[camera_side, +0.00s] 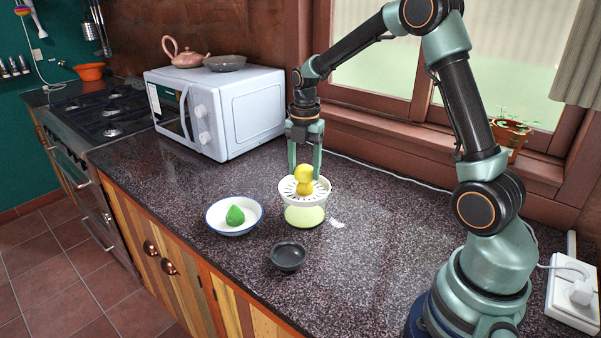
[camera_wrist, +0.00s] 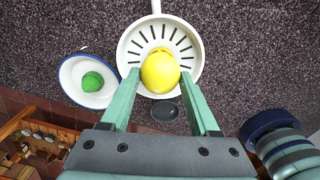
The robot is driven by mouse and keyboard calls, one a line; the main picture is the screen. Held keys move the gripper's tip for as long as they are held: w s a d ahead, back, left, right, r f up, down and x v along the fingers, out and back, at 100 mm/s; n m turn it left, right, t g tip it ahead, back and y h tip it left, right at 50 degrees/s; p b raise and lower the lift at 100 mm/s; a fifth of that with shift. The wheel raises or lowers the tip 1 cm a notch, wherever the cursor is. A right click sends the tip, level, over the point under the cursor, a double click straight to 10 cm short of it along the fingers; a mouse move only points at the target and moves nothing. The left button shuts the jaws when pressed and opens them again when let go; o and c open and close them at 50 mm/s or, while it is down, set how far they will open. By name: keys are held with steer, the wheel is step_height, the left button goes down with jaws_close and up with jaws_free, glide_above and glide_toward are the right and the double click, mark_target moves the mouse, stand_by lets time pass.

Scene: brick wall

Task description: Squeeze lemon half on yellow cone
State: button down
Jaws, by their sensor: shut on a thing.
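The yellow lemon half (camera_side: 304,172) is between the two fingers of my gripper (camera_side: 304,174), which is shut on it. In the wrist view the lemon half (camera_wrist: 160,74) fills the gap between the fingertips (camera_wrist: 160,77). The yellow cone (camera_side: 305,188) stands in the white slotted top of the juicer (camera_side: 288,190), directly below the lemon half. The lemon half looks to be at the cone's tip; I cannot tell if they press together. In the wrist view the lemon hides most of the cone. The juicer's lower bowl is pale yellow-green.
A white bowl (camera_side: 213,222) with a green fruit (camera_side: 235,215) stands left of the juicer. A small dark bowl (camera_side: 288,257) stands in front. A white microwave (camera_side: 245,105) is behind left. The counter to the right of the juicer is clear.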

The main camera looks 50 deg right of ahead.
steer(key=shift+s, duration=0.1)
steer(key=shift+m, duration=1.6)
steer(key=m, duration=0.3)
steer(key=shift+f, duration=0.2)
steer(key=shift+n, duration=1.5)
